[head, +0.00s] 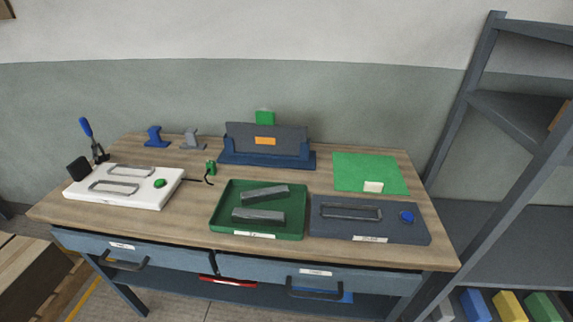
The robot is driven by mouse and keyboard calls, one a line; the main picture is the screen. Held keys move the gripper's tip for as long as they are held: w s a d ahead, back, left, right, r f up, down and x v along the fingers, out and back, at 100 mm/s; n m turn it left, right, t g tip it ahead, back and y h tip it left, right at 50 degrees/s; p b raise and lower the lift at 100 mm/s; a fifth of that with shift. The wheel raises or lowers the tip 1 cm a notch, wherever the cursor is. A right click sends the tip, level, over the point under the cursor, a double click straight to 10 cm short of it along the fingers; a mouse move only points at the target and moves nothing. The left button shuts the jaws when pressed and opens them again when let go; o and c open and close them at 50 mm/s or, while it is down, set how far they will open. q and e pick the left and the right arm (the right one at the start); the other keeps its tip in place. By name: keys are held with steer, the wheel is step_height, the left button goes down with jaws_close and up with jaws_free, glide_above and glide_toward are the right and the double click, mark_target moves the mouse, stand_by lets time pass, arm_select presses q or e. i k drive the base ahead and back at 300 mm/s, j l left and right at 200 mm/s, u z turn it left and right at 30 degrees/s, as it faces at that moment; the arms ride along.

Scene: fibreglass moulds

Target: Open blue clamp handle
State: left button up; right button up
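The blue clamp handle (86,128) stands nearly upright, leaning a little left, at the back left of the workbench. It sits on a dark clamp mechanism (99,151) behind a white plate. A black block (78,168) is beside the clamp, at the plate's left end. The clamp's lower parts are small and dark, so I cannot tell what it touches. Neither of my grippers is in the head view.
The white plate (150,200) carries metal frames and a green knob. A green tray (218,226) holds two grey bars. A dark plate (390,234), a green mat (370,163) and a blue holder (228,157) are further right. A shelf rack (466,110) stands at right.

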mark_target(84, 123)
steer(key=u, duration=1.45)
